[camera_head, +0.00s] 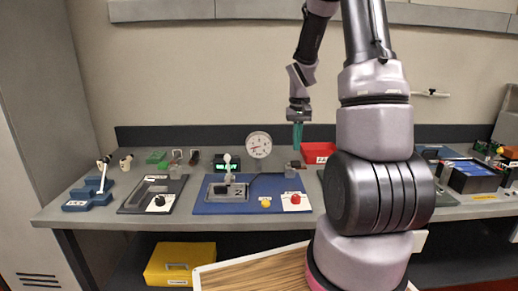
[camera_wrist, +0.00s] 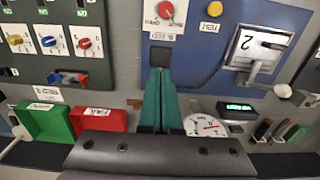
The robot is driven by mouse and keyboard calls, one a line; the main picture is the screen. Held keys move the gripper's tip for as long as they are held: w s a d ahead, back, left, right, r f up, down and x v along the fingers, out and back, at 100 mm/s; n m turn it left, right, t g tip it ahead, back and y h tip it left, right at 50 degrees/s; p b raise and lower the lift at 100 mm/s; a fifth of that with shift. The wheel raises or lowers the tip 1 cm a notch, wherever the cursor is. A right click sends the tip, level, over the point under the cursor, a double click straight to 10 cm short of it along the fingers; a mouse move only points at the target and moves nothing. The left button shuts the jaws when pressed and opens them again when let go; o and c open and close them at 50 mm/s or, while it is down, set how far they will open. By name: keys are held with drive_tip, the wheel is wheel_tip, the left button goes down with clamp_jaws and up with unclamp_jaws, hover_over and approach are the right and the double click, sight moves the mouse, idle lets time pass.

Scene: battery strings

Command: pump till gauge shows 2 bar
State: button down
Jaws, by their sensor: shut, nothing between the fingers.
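A round white gauge (camera_head: 259,144) stands behind the blue panel (camera_head: 215,207); its needle points left in the head view, but its numbers are too small to read. It also shows in the wrist view (camera_wrist: 207,127). On the panel, a white-knobbed lever (camera_head: 228,163) stands upright by a grey plate marked 2 (camera_wrist: 258,47). I cannot tell which lever is the pump. My gripper (camera_head: 297,149) points down, shut and empty, right of the gauge; its green fingers fill the wrist view's middle (camera_wrist: 161,72).
A red knob (camera_head: 295,198) and a yellow button (camera_head: 266,203) sit at the panel's front right. A green-lit display (camera_head: 227,162) stands behind the lever. A red bin (camera_head: 317,146) is beside my gripper. A grey panel with a black knob (camera_head: 158,200) lies left.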

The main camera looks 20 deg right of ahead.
sight(296, 164)
drive_tip(key=shift+s+a+f, duration=0.1)
drive_tip(key=shift+s+f, duration=0.05)
drive_tip(key=shift+f, duration=1.5)
drive_tip(key=shift+s+f, duration=0.2)
drive_tip(key=shift+f, duration=1.4)
drive_tip(key=shift+s+a+f, duration=0.1)
drive_tip(key=shift+s+f, duration=0.05)
drive_tip(key=shift+f, duration=1.5)
drive_tip(key=shift+r, duration=0.1)
drive_tip(key=shift+w+d+r, duration=0.1)
drive_tip(key=shift+w+r, duration=0.05)
drive_tip(key=shift+r, duration=1.5)
drive_tip(key=shift+w+d+r, duration=0.1)
drive_tip(key=shift+w+r, duration=0.1)
drive_tip(key=shift+r, duration=1.45)
drive_tip(key=shift+w+r, duration=0.15)
drive_tip(key=shift+r, duration=1.5)
drive_tip(key=shift+f, duration=0.2)
drive_tip(key=shift+s+a+f, duration=0.1)
drive_tip(key=shift+s+f, duration=0.05)
drive_tip(key=shift+f, duration=1.45)
drive_tip(key=shift+s+f, duration=0.2)
drive_tip(key=shift+f, duration=1.4)
drive_tip(key=shift+s+a+f, duration=0.1)
drive_tip(key=shift+s+f, duration=0.05)
drive_tip(key=shift+f, duration=1.45)
